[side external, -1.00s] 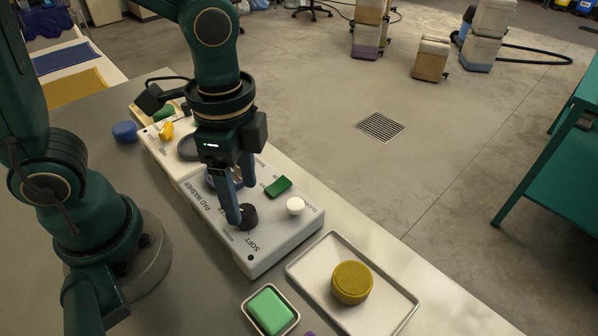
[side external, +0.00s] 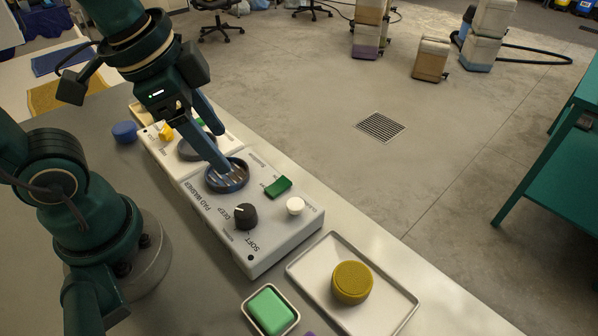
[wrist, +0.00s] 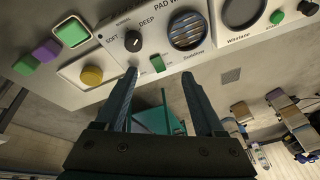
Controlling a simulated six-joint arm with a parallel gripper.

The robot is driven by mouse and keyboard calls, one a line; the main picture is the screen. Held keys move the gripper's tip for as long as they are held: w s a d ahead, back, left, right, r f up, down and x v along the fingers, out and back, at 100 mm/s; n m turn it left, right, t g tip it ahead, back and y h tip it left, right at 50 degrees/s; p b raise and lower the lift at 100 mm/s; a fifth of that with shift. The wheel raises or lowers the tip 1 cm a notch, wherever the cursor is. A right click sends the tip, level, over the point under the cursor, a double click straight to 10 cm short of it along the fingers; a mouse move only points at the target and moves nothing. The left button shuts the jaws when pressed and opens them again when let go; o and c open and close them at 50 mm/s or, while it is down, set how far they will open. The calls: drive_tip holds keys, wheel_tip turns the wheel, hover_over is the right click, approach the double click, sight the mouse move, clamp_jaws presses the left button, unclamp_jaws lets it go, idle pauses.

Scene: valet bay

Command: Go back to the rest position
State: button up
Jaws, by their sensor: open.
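My gripper (side external: 221,146) is open and empty. In the side view it is raised over the pad washer panel (side external: 285,235), its fingers reaching in front of the round slotted dish (side external: 227,176). In the wrist view the open fingers (wrist: 160,78) point toward the panel, with clear space between them. The black knob (side external: 245,216) stands free near the SOFT and DEEP lettering, apart from the fingers. Its white mark seems to face the DEEP side. It also shows in the wrist view (wrist: 132,41).
A green rocker (side external: 278,187) and a white button (side external: 295,206) sit on the panel. A tray (side external: 404,318) holds a yellow round pad (side external: 352,282). A green block (side external: 271,309) lies in a small dish. A blue round item (side external: 124,132) stands behind left.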

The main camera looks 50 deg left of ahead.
drive_tip(key=n, duration=0.2)
drive_tip(key=s+a+n+t, duration=0.1)
drive_tip(key=n, duration=0.2)
drive_tip(key=shift+s+a+r+n+t, duration=0.1)
drive_tip(key=shift+s+a+n+t, duration=0.15)
drive_tip(key=shift+n+t, duration=0.15)
drive_tip(key=shift+c, duration=0.3)
